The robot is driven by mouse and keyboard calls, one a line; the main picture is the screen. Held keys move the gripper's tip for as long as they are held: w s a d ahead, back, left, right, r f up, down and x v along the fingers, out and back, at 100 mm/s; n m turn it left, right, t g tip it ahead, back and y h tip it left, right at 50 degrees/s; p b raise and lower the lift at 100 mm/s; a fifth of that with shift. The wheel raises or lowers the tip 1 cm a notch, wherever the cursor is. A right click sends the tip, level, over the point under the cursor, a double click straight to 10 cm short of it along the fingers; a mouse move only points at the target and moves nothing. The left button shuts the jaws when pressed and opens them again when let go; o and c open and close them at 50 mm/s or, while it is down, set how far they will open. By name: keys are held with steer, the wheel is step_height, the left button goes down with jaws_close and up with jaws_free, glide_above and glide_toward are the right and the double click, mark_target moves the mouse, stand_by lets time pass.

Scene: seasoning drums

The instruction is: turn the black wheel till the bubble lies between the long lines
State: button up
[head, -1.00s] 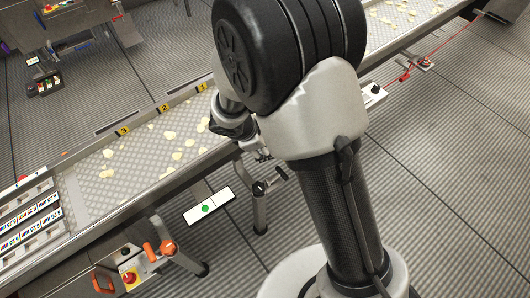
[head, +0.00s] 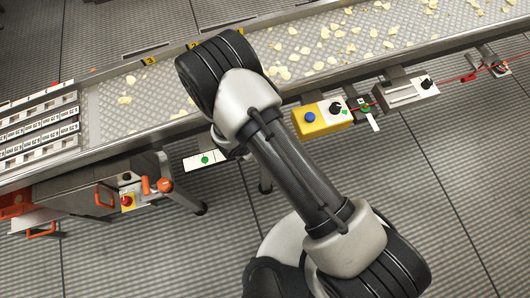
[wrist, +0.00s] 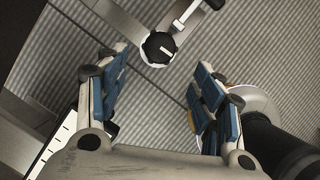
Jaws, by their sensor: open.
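The black wheel (wrist: 158,47), a round knob with a white stripe on its face, is at the top middle of the wrist view. My gripper (wrist: 158,75) is open and empty, its blue-padded fingers to the left and right below the wheel, apart from it. In the head view my arm hides the wheel and most of the gripper. The long lines are too small to make out there. A white strip with black marks (wrist: 58,145) shows at the lower left of the wrist view.
The conveyor (head: 180,105) with pale chips runs behind my arm. A yellow box with a blue button (head: 311,118) is to the right. A red button box (head: 127,200) with orange handles is at the left. The striped floor in front is open.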

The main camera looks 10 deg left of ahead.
steer(key=b+x, duration=0.2)
steer(key=x, duration=0.7)
steer(key=shift+f, duration=0.2)
steer(key=shift+c, duration=0.2)
steer(key=c, duration=1)
steer(key=m+b, duration=0.1)
steer(key=m, duration=0.1)
steer(key=m+g+h+b, duration=0.1)
steer(key=m, duration=0.2)
steer(key=shift+w+a+f+g, duration=0.1)
steer(key=shift+w+g, duration=0.05)
steer(key=shift+g, duration=0.15)
steer(key=shift+m+g+h+b, duration=0.6)
steer(key=shift+m+b, duration=0.5)
steer(key=shift+m, duration=0.9)
